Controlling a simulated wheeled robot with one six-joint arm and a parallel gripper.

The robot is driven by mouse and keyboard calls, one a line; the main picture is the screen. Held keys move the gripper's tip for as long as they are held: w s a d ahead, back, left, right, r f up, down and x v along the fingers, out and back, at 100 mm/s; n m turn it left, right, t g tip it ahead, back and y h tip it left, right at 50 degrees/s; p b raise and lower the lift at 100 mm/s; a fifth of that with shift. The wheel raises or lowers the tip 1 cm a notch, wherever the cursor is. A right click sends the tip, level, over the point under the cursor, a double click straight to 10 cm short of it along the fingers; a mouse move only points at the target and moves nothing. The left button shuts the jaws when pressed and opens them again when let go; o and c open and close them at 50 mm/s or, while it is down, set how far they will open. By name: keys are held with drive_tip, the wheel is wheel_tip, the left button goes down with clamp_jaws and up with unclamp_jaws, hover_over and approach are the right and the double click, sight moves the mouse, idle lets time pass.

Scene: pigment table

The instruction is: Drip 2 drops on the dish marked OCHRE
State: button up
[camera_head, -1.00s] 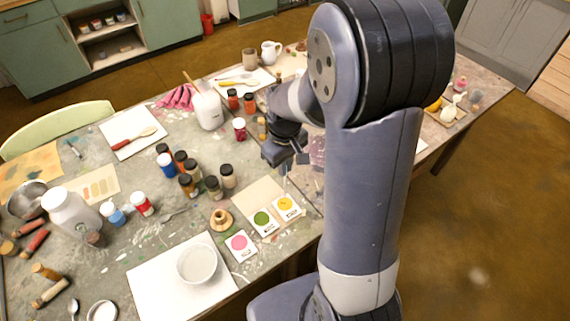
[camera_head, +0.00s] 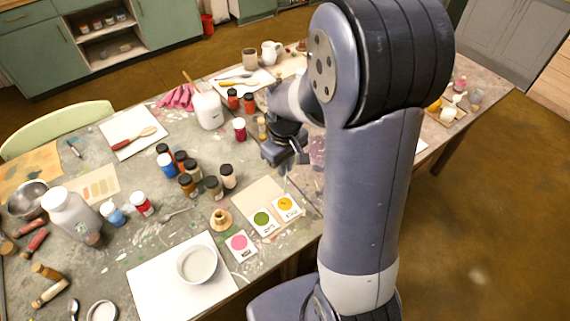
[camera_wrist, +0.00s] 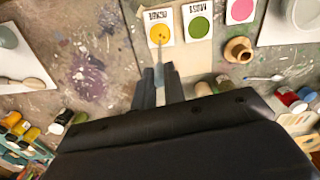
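The dish marked OCHRE is a yellow round on a white card (camera_wrist: 160,33) at the top of the wrist view; in the head view it is the rightmost card (camera_head: 285,204). My gripper (camera_wrist: 161,78) is shut on a thin, pale dropper (camera_wrist: 163,56). The dropper points toward the yellow dish, and its tip appears over or close to it in the picture; its height cannot be told. In the head view my gripper (camera_head: 301,158) is behind and above the cards, and the dropper is hard to make out. Any drops on the yellow are too small to tell.
A green dish card (camera_wrist: 199,24) and a pink one (camera_wrist: 240,10) lie beside it. A small tan pot (camera_head: 221,219), several dark-capped jars (camera_head: 187,186) and a white bowl (camera_head: 197,264) stand nearby. Bare paint-stained tabletop (camera_wrist: 90,80) lies on the other side.

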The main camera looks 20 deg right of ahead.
drive_tip(key=shift+r+p, duration=2.05)
drive_tip(key=shift+r, duration=0.55)
